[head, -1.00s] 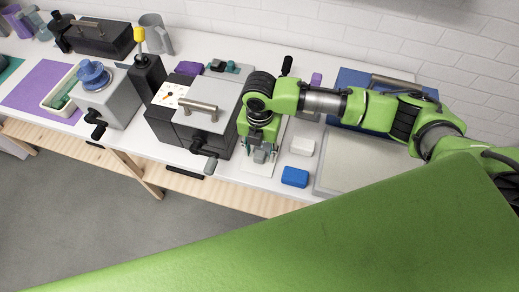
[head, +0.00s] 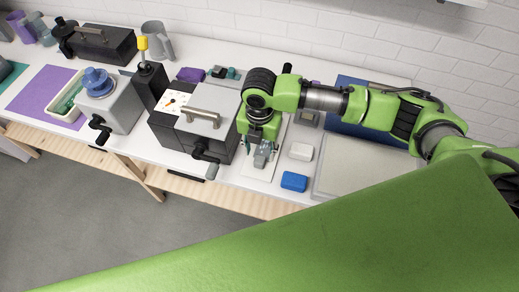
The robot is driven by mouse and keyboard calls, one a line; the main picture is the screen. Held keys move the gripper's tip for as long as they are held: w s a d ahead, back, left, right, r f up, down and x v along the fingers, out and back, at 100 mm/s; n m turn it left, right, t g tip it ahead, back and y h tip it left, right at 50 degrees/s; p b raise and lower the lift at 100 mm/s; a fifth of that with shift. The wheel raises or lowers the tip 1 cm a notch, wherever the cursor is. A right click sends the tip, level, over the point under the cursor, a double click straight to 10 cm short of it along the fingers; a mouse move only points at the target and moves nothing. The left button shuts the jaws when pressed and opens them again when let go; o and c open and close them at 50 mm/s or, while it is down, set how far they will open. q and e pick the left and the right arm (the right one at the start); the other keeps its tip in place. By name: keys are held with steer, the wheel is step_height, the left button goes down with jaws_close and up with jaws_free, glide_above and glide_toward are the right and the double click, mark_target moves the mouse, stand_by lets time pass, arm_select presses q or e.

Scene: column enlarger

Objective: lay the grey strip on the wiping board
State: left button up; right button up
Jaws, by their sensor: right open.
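My right gripper (head: 260,150) points down over a narrow white board (head: 258,174) near the front of the bench. Its fingers are open. A small grey piece (head: 263,156) shows at the fingertips; it may be the grey strip, and the gripper hides part of it. I cannot tell whether it touches the board. A wide, flat, pale grey board (head: 362,168) lies to the right; it may be the wiping board, and it looks bare where visible. My own green arm covers its front part. My left gripper is not in view.
A white block (head: 301,152) and a blue block (head: 294,181) lie between the two boards. A grey and black box with a handle (head: 205,118) stands close left of my gripper. A blue panel (head: 347,117) lies behind the pale board.

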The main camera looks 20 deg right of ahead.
steer(key=shift+r, duration=1.35)
steer(key=shift+r, duration=0.2)
step_height(320, 180, up, 12)
steer(key=shift+f, duration=0.2)
stand_by(0.3)
